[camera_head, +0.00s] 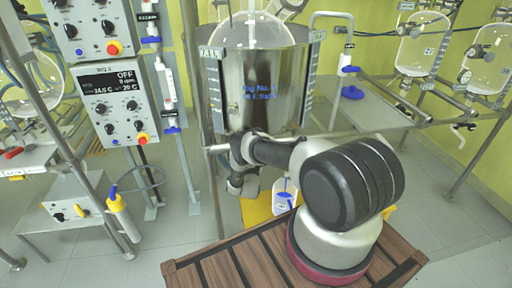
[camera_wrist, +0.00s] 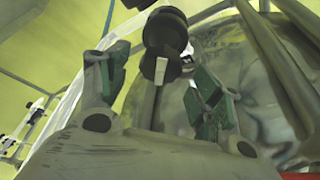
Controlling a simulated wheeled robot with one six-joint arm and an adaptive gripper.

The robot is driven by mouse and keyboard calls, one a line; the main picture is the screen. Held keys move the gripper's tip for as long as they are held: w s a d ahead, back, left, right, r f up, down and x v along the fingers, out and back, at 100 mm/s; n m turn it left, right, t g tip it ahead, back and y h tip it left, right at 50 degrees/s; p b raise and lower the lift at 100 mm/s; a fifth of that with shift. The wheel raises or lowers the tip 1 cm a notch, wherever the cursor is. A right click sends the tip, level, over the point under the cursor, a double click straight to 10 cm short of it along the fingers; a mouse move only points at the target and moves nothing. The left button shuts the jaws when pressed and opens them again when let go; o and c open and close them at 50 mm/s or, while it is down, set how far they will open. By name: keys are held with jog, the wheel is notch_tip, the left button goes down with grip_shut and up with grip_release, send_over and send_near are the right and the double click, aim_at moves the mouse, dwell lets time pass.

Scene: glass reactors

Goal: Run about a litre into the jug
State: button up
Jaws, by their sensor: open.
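A white jug with a blue top (camera_head: 285,194) stands low beneath the steel reactor vessel (camera_head: 262,92), partly hidden by my arm. The vessel carries blue lettering and measuring scales at its sides. In the wrist view my gripper (camera_wrist: 155,73) is open, its green-padded fingers spread apart. A dark round fitting (camera_wrist: 166,30) with a pale tab lies ahead, between the fingertips in the picture. I cannot tell whether the fingers touch it. A large rounded metallic surface (camera_wrist: 235,75) fills the right. In the head view my arm reaches left under the vessel; its fingers are not clear.
A yellow surface (camera_head: 256,210) lies under the jug. A control box (camera_head: 115,100) reading OFF stands at left, beside upright posts. Glass vessels (camera_head: 422,45) hang on a frame at right. Grey floor is open at lower right.

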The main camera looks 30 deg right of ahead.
jog(key=v, duration=0.9)
jog(key=shift+s+a, duration=0.25)
jog(key=shift+s, duration=0.05)
jog(key=shift+f, duration=0.1)
jog(key=s+d+f+n, duration=0.1)
jog(key=s+d+f, duration=0.1)
jog(key=d, duration=0.7)
jog(key=w+r+n+t+y, duration=0.1)
jog(key=w+n+y, duration=0.1)
jog(key=w+n, duration=0.2)
jog(key=w+a+r+n+t+y, duration=0.1)
jog(key=w+r+n+y, duration=0.1)
jog(key=w+n, duration=0.2)
jog(key=w+a+r+n+t+y, duration=0.1)
jog(key=w+r+n+t+y, duration=0.1)
jog(key=w+n, duration=0.2)
jog(key=shift+a+r+n, duration=0.1)
jog(key=shift+r+n, duration=0.05)
jog(key=shift+n, duration=1.05)
